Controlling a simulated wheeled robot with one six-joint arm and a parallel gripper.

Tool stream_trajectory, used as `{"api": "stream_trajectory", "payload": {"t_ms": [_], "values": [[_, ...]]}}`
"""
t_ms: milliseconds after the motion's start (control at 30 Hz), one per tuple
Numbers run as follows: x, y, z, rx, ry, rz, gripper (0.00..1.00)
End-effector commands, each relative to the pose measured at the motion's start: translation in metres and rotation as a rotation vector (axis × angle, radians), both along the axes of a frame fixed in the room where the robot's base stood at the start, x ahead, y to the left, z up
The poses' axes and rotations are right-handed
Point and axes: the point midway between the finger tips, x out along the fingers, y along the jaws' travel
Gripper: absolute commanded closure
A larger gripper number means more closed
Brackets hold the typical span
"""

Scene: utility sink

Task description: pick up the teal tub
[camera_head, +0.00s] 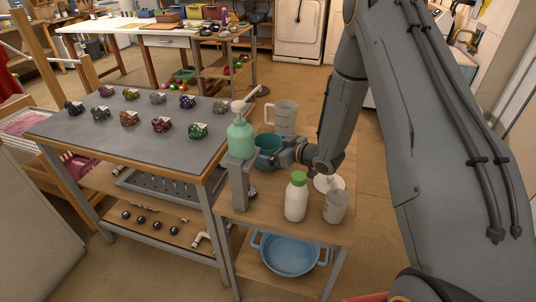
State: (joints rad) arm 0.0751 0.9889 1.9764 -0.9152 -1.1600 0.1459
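The teal tub (265,143) stands on the small wooden table, behind and to the right of a mint pump bottle (240,138), which hides part of it. My gripper (283,152) reaches in from the right, low over the table, with its fingers at the tub's right side. The fingers are small and overlap the tub in the picture, so I cannot tell whether they are open or shut on it, or whether they touch it.
A clear measuring jug (286,117) stands behind the tub. A white bottle with a green cap (296,197) and a clear beaker (336,207) stand in front. A blue basin (289,254) sits on the shelf below. A workbench (100,147) with several rocks adjoins on the left.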

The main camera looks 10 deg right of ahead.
Motion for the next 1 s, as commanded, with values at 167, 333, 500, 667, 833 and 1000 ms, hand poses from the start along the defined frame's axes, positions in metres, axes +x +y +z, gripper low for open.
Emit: {"api": "stream_trajectory", "payload": {"t_ms": [167,333,500,667,833,1000], "values": [[0.013,0.013,-0.005,-0.001,0.000,0.000,0.00],[0.015,0.014,-0.006,-0.001,0.000,-0.001,0.00],[0.015,0.014,-0.006,-0.001,0.000,-0.001,0.12],[0.014,0.014,-0.006,-0.002,0.000,-0.001,0.39],[0.015,0.014,-0.006,-0.001,-0.001,-0.001,0.51],[0.015,0.014,-0.005,-0.001,-0.001,-0.001,0.51]]}}
